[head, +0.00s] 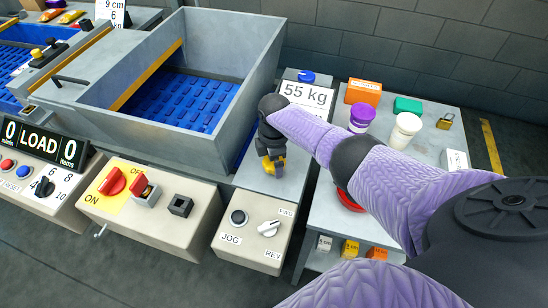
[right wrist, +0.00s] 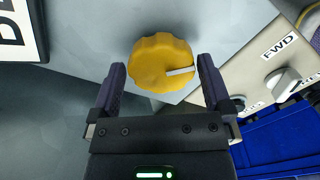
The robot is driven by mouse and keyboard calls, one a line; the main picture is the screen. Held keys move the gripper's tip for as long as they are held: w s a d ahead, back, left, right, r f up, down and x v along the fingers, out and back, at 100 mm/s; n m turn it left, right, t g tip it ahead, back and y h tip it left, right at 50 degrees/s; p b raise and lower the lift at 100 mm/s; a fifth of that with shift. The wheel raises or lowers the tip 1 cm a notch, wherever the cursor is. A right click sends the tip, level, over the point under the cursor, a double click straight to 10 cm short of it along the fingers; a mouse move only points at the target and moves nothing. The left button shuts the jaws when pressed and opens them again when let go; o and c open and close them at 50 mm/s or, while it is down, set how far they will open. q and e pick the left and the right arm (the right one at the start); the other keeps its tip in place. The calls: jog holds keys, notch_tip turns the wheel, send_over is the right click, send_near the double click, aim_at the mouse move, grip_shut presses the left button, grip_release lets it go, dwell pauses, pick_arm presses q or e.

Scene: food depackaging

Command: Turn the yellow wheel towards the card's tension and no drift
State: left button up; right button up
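The yellow wheel (right wrist: 158,60) is a knob with a scalloped rim and a white pointer line, which points to the right in the right wrist view. In the head view the wheel (head: 279,166) is partly hidden by my right gripper (head: 268,152). In the right wrist view my right gripper (right wrist: 161,72) is open, with one fingertip on each side of the wheel's near part and gaps showing. The white card (head: 306,97) reads "55 kg" and stands behind the wheel. My left gripper is not in view.
A JOG box (head: 250,232) with a FWD/REV switch stands in front of the wheel. A grey hopper (head: 232,45) with a blue belt is at left. A side table (head: 330,225) holds an orange box (head: 363,92), purple-lidded jar (head: 361,118), white jar (head: 405,130) and padlock (head: 445,121).

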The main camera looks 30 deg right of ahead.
jog(key=shift+r, duration=0.1)
notch_tip(320, 180, up, 9)
jog(key=p, duration=0.4)
jog(key=shift+r, duration=0.35)
